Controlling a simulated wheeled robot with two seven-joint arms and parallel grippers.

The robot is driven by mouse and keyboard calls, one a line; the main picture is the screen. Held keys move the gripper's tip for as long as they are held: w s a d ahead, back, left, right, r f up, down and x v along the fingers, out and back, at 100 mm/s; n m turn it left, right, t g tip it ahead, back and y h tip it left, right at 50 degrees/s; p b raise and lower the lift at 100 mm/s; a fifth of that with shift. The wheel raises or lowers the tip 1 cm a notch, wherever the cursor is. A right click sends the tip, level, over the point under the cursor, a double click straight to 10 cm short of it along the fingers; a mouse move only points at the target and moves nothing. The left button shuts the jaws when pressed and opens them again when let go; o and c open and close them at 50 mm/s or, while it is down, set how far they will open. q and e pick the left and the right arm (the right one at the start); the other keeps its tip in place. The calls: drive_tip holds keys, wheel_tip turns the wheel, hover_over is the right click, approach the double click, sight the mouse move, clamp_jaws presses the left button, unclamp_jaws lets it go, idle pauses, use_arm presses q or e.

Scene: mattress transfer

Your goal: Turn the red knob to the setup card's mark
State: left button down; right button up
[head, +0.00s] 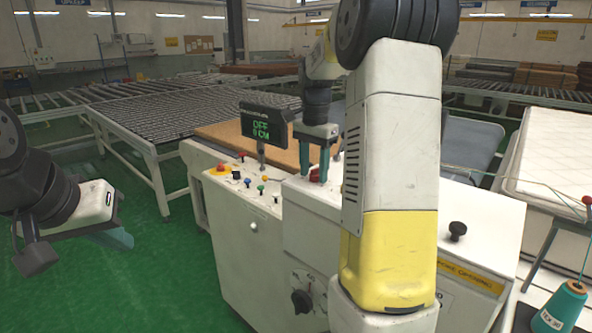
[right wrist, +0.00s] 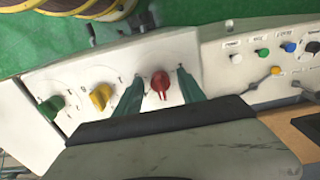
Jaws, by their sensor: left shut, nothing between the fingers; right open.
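The red knob (right wrist: 160,86) sits on a white panel in the right wrist view, with a pointer ridge running roughly up and down the picture. In the head view the red knob (head: 315,175) shows partly beside the gripper. My right gripper (right wrist: 160,76) is open, with one teal finger on each side of the knob and a gap on both sides. In the head view my right gripper (head: 317,158) is above the machine top. My left gripper (head: 112,238) is shut and empty at the far left, away from the machine. I cannot make out a setup card.
A yellow knob (right wrist: 100,96) and a green knob (right wrist: 50,108) share the panel. A small display (head: 263,125) with green text stands behind several coloured buttons (head: 248,182). A black dial (head: 301,300) is on the machine's front. A teal thread cone (head: 566,308) stands at right.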

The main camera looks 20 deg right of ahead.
drive_tip(key=shift+f, duration=0.1)
clamp_jaws()
drive_tip(key=shift+n, duration=0.4)
drive_tip(key=n, duration=0.5)
drive_tip(key=shift+s+d, duration=0.1)
drive_tip(key=shift+d, duration=0.05)
drive_tip(key=n, duration=0.5)
drive_tip(key=shift+d+n, duration=0.1)
drive_tip(key=shift+n, duration=0.3)
drive_tip(key=n, duration=0.5)
drive_tip(key=shift+d, duration=0.1)
drive_tip(key=n, duration=0.5)
drive_tip(key=shift+n, duration=0.3)
